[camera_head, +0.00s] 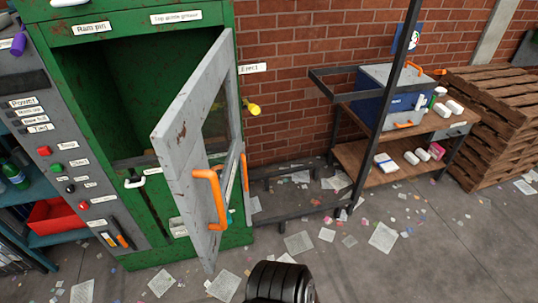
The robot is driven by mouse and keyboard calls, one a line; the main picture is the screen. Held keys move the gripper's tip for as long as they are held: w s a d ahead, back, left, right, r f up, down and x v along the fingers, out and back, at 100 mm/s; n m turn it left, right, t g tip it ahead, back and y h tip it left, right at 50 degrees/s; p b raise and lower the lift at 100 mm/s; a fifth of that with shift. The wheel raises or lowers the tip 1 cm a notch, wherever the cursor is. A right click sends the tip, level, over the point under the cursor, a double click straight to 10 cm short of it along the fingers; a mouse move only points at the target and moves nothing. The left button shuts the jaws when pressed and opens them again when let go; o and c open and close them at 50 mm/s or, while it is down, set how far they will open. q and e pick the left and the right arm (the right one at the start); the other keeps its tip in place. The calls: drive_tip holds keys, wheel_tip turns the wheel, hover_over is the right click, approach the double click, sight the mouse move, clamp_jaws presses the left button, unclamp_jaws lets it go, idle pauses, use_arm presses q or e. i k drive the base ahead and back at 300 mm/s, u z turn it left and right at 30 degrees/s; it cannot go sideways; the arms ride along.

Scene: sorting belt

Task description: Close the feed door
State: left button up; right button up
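The feed door (183,145) is a worn grey panel with a window and an orange handle (211,199). It stands wide open, swung out from the front of the green machine (140,18), with its hinge side at the right of the opening. The dark inside of the machine (115,90) shows to the left of the door. Neither of my grippers shows its fingers. A black ribbed rounded part at the bottom edge, apart from the door, looks like part of my arm; I cannot tell which one.
A control panel with buttons (60,165) is left of the opening. A yellow knob (252,107) sticks out on the right. A wooden bench (395,165) with a blue box (385,107) and stacked pallets (500,110) stand at the right. Paper scraps litter the floor.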

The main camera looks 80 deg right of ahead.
sight(202, 201)
drive_tip(key=u, duration=0.05)
drive_tip(key=k, duration=0.2)
drive_tip(key=z, duration=2.25)
drive_tip(key=i, duration=0.5)
drive_tip(key=u, duration=0.1)
